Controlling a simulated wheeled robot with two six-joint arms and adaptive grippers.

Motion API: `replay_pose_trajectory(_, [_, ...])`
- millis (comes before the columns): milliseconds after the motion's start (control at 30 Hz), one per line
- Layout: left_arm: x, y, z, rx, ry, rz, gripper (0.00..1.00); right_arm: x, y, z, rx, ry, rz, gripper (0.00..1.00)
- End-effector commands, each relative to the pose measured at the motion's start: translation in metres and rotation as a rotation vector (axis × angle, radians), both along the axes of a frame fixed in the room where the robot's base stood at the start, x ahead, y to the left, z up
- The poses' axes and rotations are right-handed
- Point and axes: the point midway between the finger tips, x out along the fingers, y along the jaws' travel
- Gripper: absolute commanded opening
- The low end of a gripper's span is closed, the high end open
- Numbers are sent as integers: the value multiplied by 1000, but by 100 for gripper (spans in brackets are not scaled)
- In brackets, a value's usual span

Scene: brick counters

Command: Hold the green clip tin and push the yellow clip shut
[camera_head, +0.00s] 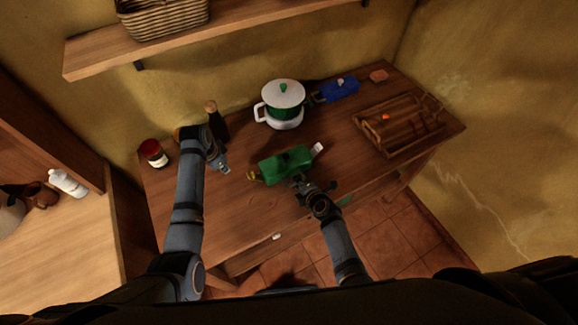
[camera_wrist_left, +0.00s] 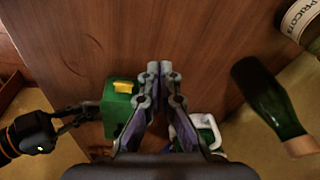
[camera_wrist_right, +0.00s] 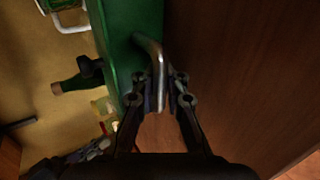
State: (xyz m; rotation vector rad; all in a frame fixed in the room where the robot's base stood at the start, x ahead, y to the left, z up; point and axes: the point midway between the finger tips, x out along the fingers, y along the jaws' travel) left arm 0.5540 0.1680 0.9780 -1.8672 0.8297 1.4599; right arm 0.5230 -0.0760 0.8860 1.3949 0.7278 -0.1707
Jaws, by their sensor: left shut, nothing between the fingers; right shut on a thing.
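The green clip tin (camera_head: 285,165) lies on the wooden counter, with a yellow clip (camera_head: 252,175) at its left end and a white piece (camera_head: 317,148) at its right end. The left wrist view shows the tin (camera_wrist_left: 116,120) with the yellow clip (camera_wrist_left: 123,86) on its end. I cannot tell how far the clip stands open. My right gripper (camera_head: 303,184) is at the tin's near side, shut on its metal handle (camera_wrist_right: 150,52). My left gripper (camera_head: 225,170) is shut and empty, to the left of the tin and apart from the clip; its fingertips (camera_wrist_left: 160,68) show up close.
A white and green pot (camera_head: 284,92) stands behind the tin. A blue tin (camera_head: 340,91) and a wooden tray (camera_head: 367,128) are at the right. The counter's front left is clear.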

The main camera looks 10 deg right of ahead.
Motion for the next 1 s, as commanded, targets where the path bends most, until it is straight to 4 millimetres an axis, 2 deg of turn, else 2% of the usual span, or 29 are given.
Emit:
replay_pose_trajectory(33, [-1, -17, 13, -15, 17, -63, 0, 0, 0, 0, 0, -1, 0, 0])
replay_pose_trajectory(100, [-6, -33, 27, -28, 43, -147, 0, 0, 0, 0, 0, 0, 0, 0])
replay_pose_trajectory(200, [-10, -48, 40, -41, 65, -227, 0, 0, 0, 0, 0, -1, 0, 0])
replay_pose_trajectory(433, [-14, -55, 46, -48, 80, -271, 0, 0, 0, 0, 0, -1, 0, 0])
replay_pose_trajectory(567, [-14, -55, 37, -48, 82, -270, 0, 0, 0, 0, 0, 0, 0, 0])
replay_pose_trajectory(1000, [-14, -54, -25, -47, 81, -269, 0, 0, 0, 0, 0, -1, 0, 0])
